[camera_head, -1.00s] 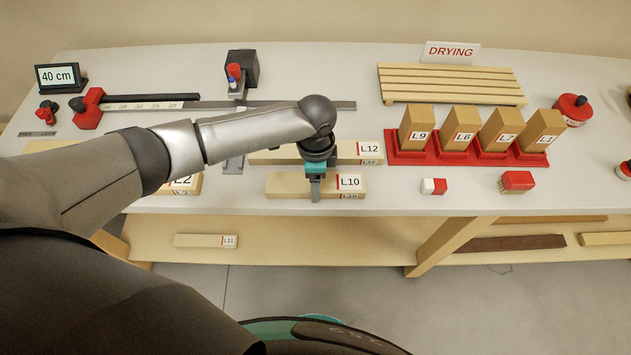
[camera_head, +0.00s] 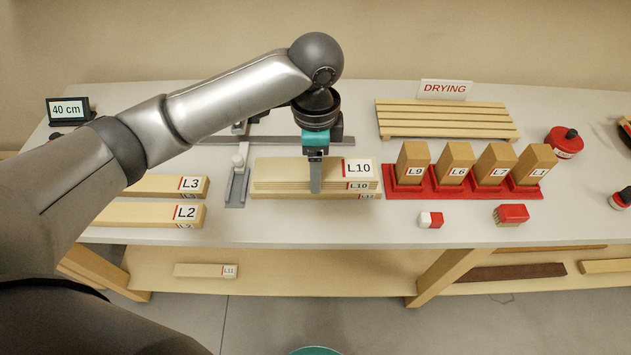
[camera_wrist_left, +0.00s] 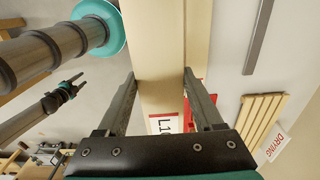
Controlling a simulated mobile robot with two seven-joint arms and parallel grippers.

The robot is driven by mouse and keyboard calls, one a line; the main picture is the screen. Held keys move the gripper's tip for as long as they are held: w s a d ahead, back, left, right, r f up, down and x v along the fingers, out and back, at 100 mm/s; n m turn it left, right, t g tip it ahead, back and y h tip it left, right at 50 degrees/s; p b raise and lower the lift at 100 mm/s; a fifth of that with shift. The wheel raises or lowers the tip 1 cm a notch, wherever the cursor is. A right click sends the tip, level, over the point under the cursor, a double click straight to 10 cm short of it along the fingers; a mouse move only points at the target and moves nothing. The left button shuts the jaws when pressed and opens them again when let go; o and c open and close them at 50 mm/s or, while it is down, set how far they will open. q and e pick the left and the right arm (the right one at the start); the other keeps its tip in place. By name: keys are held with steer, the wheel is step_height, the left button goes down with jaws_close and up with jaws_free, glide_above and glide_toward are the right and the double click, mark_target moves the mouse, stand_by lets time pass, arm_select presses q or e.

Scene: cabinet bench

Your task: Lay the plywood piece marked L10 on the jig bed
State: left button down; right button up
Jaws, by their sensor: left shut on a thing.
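The plywood piece L10 (camera_head: 280,170) is a pale bar with its label at the right end. My left gripper (camera_head: 315,188) is shut across its middle. In the left wrist view the bar (camera_wrist_left: 155,40) runs between the two fingers (camera_wrist_left: 160,75), and its label is partly cut off. A grey metal strip with a pale stop (camera_head: 237,185) stands just left of L10. My right gripper (camera_wrist_left: 68,90) shows small in the left wrist view, its opening unclear.
L3 (camera_head: 150,184) and L2 (camera_head: 140,213) lie at left. A red rack (camera_head: 437,190) with upright blocks stands right of L10. A slatted drying rack (camera_head: 445,118) is behind. A red-and-white block (camera_head: 431,219) and a brush (camera_head: 511,214) lie near the front edge.

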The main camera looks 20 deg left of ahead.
arm_select(q)
steer(key=shift+r, duration=0.9)
steer(key=shift+a+f+n+b, duration=0.15)
steer(key=shift+n+b, duration=0.15)
steer(key=shift+b, duration=0.15)
steer(key=s+a+f+n+b, duration=0.4)
steer(key=s+f+n+b, duration=0.1)
steer(key=n+b, duration=0.8)
steer(key=shift+s+n, duration=0.2)
steer(key=shift+n, duration=0.3)
